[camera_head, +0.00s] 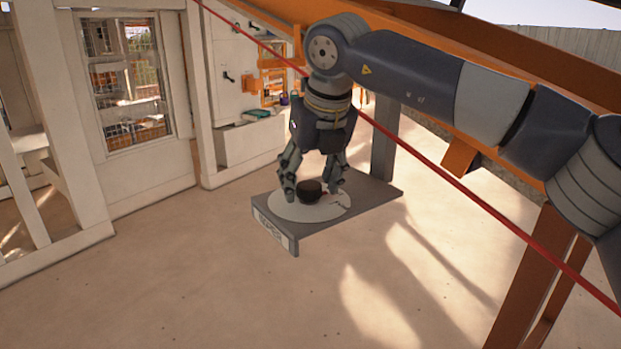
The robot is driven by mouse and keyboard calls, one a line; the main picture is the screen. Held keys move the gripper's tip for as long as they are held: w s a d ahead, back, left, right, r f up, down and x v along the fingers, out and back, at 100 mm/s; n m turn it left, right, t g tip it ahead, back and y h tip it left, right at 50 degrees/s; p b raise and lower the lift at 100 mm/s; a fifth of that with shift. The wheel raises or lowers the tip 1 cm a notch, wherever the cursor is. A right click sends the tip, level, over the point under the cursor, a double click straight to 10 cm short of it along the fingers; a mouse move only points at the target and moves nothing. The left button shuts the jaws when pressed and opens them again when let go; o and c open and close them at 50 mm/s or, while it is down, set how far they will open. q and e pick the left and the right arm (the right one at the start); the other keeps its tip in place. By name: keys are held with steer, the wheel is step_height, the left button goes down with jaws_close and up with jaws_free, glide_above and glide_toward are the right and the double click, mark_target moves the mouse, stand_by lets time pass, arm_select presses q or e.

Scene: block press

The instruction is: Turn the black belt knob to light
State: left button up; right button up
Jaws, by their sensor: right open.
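The black belt knob (311,191) is a small dark round knob on a white disc (285,210). The disc lies on a grey panel (372,199) that stands out above the floor. My right gripper (312,190) points down over the disc, with its fingers open on either side of the knob. I cannot tell whether the fingers touch the knob. Marks on the disc's right side are too small to read. My left gripper is not in view.
An orange beam and a red line (450,181) run diagonally across the view at the right. A grey post (384,140) stands behind the panel. White wooden walls and a window (125,80) are at the left. The floor (190,270) in front is clear.

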steer(key=v, duration=1.2)
